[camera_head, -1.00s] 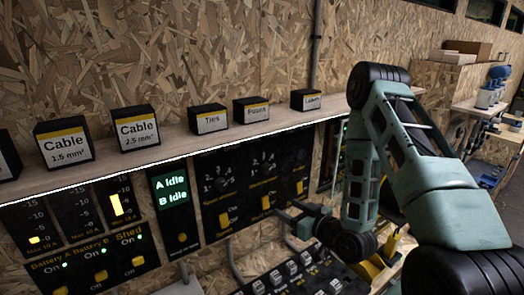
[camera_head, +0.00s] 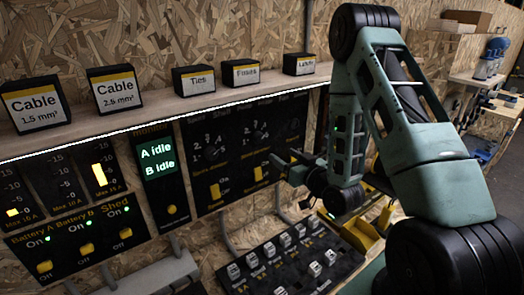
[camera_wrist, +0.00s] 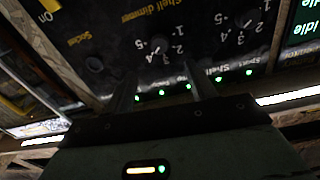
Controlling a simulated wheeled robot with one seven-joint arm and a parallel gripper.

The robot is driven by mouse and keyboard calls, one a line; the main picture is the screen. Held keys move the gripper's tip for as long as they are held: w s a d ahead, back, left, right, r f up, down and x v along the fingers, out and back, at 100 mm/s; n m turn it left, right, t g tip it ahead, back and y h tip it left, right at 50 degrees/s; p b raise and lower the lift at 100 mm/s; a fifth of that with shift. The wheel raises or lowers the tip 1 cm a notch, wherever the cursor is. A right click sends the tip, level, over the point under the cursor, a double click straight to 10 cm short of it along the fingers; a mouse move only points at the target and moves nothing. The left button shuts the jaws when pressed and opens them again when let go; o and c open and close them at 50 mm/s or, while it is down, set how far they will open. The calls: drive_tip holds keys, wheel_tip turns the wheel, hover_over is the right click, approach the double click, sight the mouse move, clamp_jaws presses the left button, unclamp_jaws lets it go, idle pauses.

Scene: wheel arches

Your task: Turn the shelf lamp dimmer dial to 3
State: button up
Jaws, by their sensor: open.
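In the head view the dial (camera_head: 261,133) is the middle one on the black panel. My gripper (camera_wrist: 162,86) is open and empty; its two fingers point toward the panel, one on either side of the dial's line, apart from the dial as far as I can tell. In the head view my gripper (camera_head: 284,164) is below and right of the dial.
Rocker switches (camera_head: 258,173) lie below the dials. A wooden shelf (camera_head: 160,112) with labelled boxes juts out above. A tilted switch board (camera_head: 280,262) stands below.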

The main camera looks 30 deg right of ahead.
sight(261, 139)
drive_tip(key=w, duration=1.1)
drive_tip(key=shift+r, duration=0.15)
drive_tip(key=shift+w+p, duration=0.3)
drive_tip(key=shift+w, duration=0.35)
drive_tip(key=c, duration=1)
